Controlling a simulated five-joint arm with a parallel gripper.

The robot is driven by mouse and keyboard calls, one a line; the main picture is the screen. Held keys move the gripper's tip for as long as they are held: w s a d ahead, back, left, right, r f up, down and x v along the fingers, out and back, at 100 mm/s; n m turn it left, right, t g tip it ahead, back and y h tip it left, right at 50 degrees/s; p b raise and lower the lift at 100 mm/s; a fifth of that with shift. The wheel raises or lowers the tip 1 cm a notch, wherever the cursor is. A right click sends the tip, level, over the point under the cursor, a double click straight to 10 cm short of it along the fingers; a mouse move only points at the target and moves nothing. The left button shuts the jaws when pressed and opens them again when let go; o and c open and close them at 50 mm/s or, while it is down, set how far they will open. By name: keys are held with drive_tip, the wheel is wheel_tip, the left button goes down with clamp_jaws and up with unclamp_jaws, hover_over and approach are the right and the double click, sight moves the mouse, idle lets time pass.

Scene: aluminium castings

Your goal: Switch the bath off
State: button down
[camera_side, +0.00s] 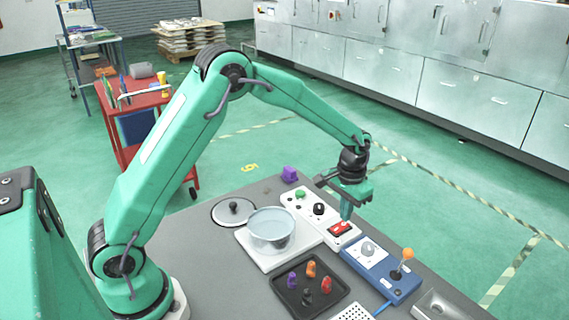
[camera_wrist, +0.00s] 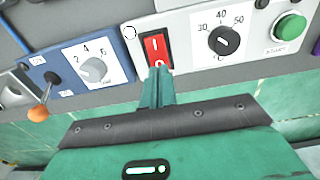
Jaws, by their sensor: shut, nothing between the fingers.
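The bath, a clear round bowl (camera_side: 271,228), stands on a white base to the left of a white control panel (camera_side: 297,206). The panel has a red rocker switch (camera_side: 339,228), which also shows large in the wrist view (camera_wrist: 153,46), marked I and 0. My gripper (camera_side: 346,216) is shut and empty, pointing down at the switch. In the wrist view its fingertips (camera_wrist: 158,72) are at the 0 end and partly hide that mark. I cannot tell whether they touch it, or which way the rocker is tilted.
The panel also bears a black dial (camera_wrist: 223,41) and a green button (camera_wrist: 289,27). A blue box (camera_side: 381,270) with a grey dial (camera_side: 368,249) and an orange-knobbed lever (camera_side: 407,254) stands close beside. A dark tray (camera_side: 291,298) holds several coloured pieces. A lid (camera_side: 233,212) lies behind.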

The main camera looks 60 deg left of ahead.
sight(342, 224)
drive_tip(key=shift+f, duration=0.85)
idle(0.8)
drive_tip(key=shift+r, duration=3.55)
drive_tip(key=s+a+r+t, duration=0.3)
drive_tip(key=s+r, duration=1)
drive_tip(key=s+a+t, duration=0.1)
drive_tip(key=s+t, duration=0.1)
drive_tip(key=s, duration=1.3)
drive_tip(key=shift+a+r+t, duration=0.25)
drive_tip(key=shift+r+t, duration=0.05)
drive_tip(key=shift+r, duration=0.1)
